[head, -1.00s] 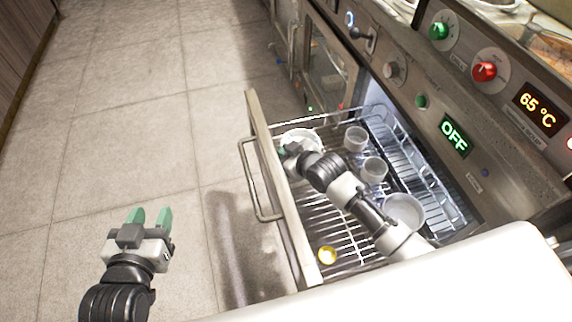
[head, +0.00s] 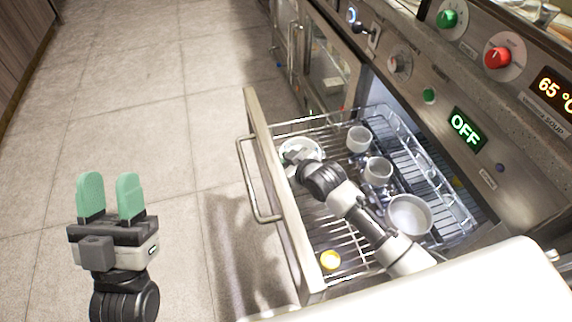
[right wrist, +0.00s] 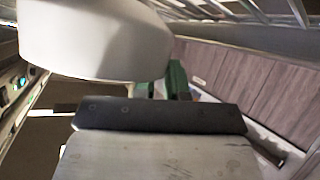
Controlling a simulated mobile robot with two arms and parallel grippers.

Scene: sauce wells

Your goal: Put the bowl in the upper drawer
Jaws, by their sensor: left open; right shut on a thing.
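A white bowl (head: 312,146) is at the far end of the open drawer (head: 265,137), close to its front panel. My right gripper (head: 291,156) is at this bowl and shut on it; the arm partly hides it. In the right wrist view the bowl (right wrist: 95,38) looms large beside the green fingers (right wrist: 163,85). I cannot tell whether the bowl touches the wire rack. My left gripper (head: 109,197) is open and empty, above the floor left of the drawer.
The drawer handle (head: 252,182) juts out to the left. The tiled floor (head: 120,110) is clear.

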